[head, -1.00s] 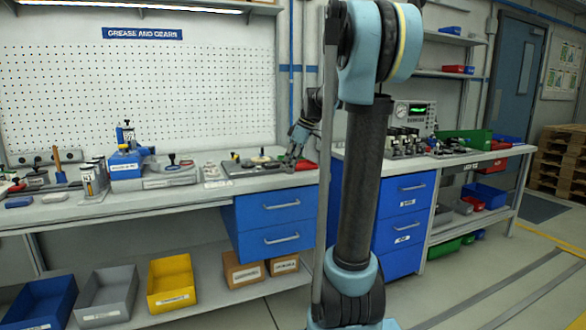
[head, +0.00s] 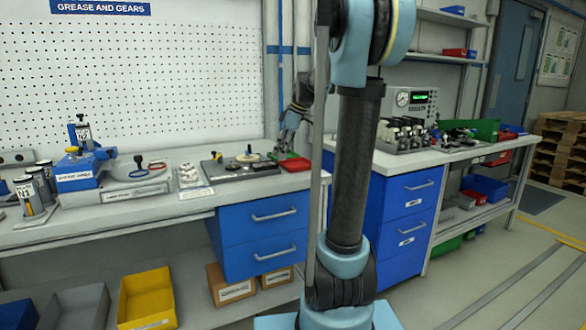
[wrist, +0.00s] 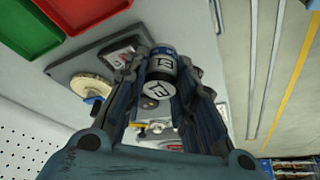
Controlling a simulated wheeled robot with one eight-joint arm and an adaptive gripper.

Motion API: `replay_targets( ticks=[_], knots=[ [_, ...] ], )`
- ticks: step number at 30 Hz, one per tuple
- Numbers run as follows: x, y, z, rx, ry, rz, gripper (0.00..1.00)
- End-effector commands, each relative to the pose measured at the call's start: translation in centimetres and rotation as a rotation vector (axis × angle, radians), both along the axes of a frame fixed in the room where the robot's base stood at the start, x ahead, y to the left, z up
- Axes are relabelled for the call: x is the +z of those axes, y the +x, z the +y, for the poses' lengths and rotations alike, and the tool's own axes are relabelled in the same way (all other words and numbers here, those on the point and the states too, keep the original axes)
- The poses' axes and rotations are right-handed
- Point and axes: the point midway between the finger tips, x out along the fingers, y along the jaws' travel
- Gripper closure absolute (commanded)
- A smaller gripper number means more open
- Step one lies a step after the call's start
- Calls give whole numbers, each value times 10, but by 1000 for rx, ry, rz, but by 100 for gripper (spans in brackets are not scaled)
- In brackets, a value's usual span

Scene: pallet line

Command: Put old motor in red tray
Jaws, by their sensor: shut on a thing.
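A small dark cylinder with a blue band and a pale printed label (wrist: 160,72), which looks like the old motor, sits between the fingers of my gripper (wrist: 164,80) in the wrist view. The gripper is shut on it and holds it above the bench. In the head view my gripper (head: 284,146) hangs over the right end of the left bench; the motor is too small to make out there. The red tray (head: 295,163) lies close by on that bench. It also shows at the top left of the wrist view (wrist: 84,12), apart from the held motor.
A green tray (wrist: 25,30) lies beside the red one in the wrist view. A grey fixture plate (head: 238,170) with small parts is left of the red tray. A blue drawer cabinet (head: 262,235) stands below. Open floor lies to the right.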

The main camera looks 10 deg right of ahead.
Motion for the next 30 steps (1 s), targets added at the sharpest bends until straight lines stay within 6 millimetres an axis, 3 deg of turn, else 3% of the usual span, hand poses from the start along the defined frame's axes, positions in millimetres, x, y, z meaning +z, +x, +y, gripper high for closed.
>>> replay_targets(
  ticks=[6, 11, 21, 26, 30],
  knots=[
    [0, -2, 15, 22, 0, 0, 100],
    [3, 7, 15, 17, 0, -1, 100],
    [27, 87, -39, -78, 0, 0, 100],
    [31, 109, -58, -106, 0, 0, 100],
    [20, 114, -63, -114, 0, 0, 100]
  ],
)
